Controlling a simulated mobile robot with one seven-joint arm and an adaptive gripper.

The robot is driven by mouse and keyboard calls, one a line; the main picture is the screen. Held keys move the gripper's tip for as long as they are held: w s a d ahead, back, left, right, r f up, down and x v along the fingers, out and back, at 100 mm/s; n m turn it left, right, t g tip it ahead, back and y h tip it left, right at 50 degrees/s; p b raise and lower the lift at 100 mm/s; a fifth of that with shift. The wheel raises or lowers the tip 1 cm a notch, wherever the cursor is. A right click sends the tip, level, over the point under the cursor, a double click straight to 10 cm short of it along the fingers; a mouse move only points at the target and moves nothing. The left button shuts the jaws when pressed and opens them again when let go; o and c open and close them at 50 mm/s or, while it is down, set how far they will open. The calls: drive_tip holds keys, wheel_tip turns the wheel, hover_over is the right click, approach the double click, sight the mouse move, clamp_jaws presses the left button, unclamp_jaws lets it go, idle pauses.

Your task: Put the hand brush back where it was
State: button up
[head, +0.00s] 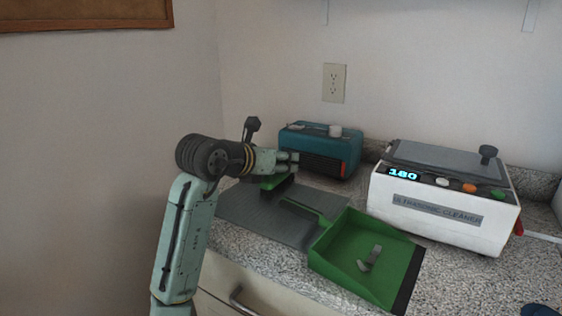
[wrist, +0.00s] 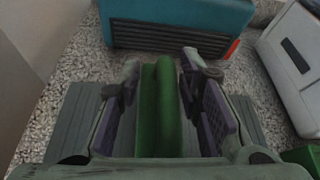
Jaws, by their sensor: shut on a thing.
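The green hand brush (head: 275,183) shows in part below my gripper (head: 291,160) in the head view, over the left back part of a dark grey mat (head: 245,217). In the wrist view the brush's green body (wrist: 158,112) runs lengthwise between the two fingers of my gripper (wrist: 160,68), which is shut on it. The gripper and arm hide much of the brush in the head view. I cannot tell whether its underside touches the mat.
A green dustpan (head: 338,257) holding small grey pieces (head: 370,258) lies to the right, its handle over the mat. A teal box-shaped device (head: 345,150) stands behind the gripper. A white ultrasonic cleaner (head: 430,212) stands at the right. A wall closes the left side.

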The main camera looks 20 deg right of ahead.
drive_tip(key=o, duration=1.2)
drive_tip(key=shift+f, duration=0.1)
drive_tip(key=shift+o, duration=0.2)
drive_tip(key=shift+a+r, duration=0.1)
drive_tip(key=shift+r, duration=0.1)
drive_tip(key=b+v, duration=0.2)
drive_tip(key=v, duration=1)
